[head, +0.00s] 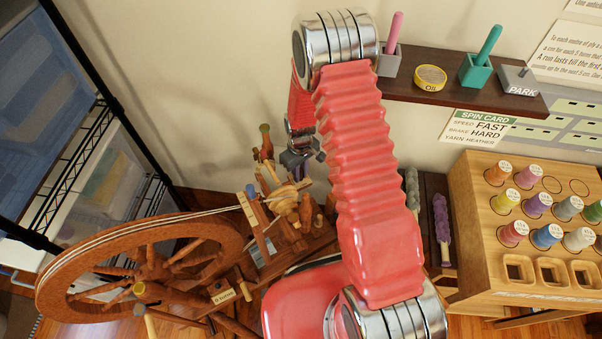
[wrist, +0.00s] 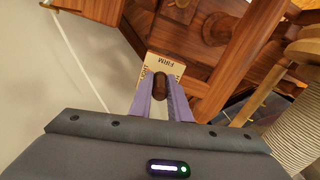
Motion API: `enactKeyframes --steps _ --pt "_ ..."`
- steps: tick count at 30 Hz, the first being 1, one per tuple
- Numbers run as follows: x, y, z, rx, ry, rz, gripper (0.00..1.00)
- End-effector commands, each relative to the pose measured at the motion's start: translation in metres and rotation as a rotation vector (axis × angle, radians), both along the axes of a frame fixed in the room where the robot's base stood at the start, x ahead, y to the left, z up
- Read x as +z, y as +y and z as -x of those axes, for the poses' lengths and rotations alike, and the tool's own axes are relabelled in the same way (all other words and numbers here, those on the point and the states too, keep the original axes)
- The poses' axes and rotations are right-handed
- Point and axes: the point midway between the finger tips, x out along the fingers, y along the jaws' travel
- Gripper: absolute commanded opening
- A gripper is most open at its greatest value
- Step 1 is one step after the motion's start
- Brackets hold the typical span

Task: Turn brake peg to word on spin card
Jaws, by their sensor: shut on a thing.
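The spin card (head: 478,128) on the wall in the head view reads speed FAST, brake HARD, yarn HEATHER. The dark brown brake peg (wrist: 160,82) stands between the purple fingers of my gripper (wrist: 160,92) in the wrist view, and they are shut on it. A pale label plate (wrist: 162,65) lies around the peg. The word FIRM shows on its far edge; words on its sides are partly hidden, so I cannot tell the peg's setting. In the head view my gripper (head: 299,170) is small, over the spinning wheel's (head: 238,237) head, and the peg cannot be made out.
A shelf (head: 430,88) holds a grey holder, a yellow OIL tin (head: 430,77), a teal holder (head: 476,71) and a PARK block (head: 518,81). A wooden spool rack (head: 475,215) stands at right. A black-framed rack (head: 95,115) stands at left. Wooden wheel parts surround my gripper closely.

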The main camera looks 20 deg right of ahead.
Motion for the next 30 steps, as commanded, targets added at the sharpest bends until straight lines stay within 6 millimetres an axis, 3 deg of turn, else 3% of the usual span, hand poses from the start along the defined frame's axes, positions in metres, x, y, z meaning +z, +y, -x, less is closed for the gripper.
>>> enactKeyframes --steps 18,30 --pt "0.0009 -0.0008 -0.0028 -0.491 -0.006 -0.001 0.00" --pt "0.0010 -0.0016 -0.0032 -0.648 -0.007 -0.001 0.00"
